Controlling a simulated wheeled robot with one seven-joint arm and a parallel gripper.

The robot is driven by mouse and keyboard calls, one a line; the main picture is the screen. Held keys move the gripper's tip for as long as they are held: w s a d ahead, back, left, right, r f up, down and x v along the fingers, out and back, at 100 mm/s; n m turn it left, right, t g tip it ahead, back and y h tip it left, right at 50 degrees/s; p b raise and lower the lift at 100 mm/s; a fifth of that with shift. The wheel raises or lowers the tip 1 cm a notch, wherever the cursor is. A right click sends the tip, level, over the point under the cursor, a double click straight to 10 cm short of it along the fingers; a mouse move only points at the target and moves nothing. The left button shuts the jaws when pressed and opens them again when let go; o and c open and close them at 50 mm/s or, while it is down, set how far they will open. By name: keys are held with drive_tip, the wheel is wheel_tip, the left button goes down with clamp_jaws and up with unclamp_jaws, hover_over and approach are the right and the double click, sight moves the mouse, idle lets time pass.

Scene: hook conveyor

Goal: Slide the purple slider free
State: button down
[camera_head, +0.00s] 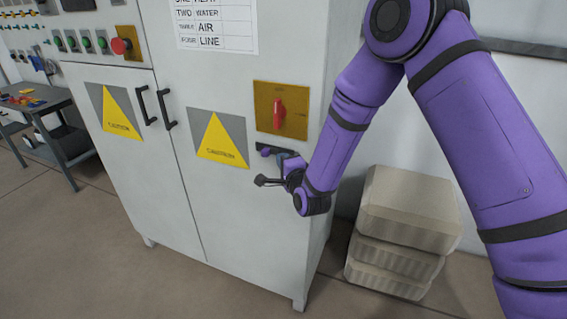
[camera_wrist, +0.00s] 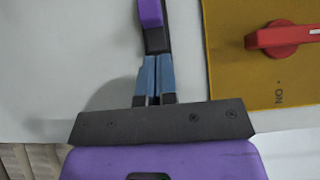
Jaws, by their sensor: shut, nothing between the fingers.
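The purple slider (camera_head: 266,152) sits at the left end of a dark track on the grey cabinet's right door, below the yellow switch plate. In the wrist view the slider (camera_wrist: 151,14) shows at the top edge, on the dark track (camera_wrist: 157,42). My gripper (camera_head: 286,162) is at the cabinet front, just right of the slider. In the wrist view my gripper (camera_wrist: 157,60) has its blue-grey fingers together and empty. Their tips are at the track's near end, apart from the slider. Whether they touch the track I cannot tell.
A red rotary switch (camera_head: 279,108) on a yellow plate is just above the track; it also shows at right in the wrist view (camera_wrist: 285,38). Black door handles (camera_head: 165,109) stick out to the left. Stacked beige blocks (camera_head: 407,215) stand right of the cabinet.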

drive_tip(key=v, duration=1)
drive_tip(key=shift+d, duration=0.3)
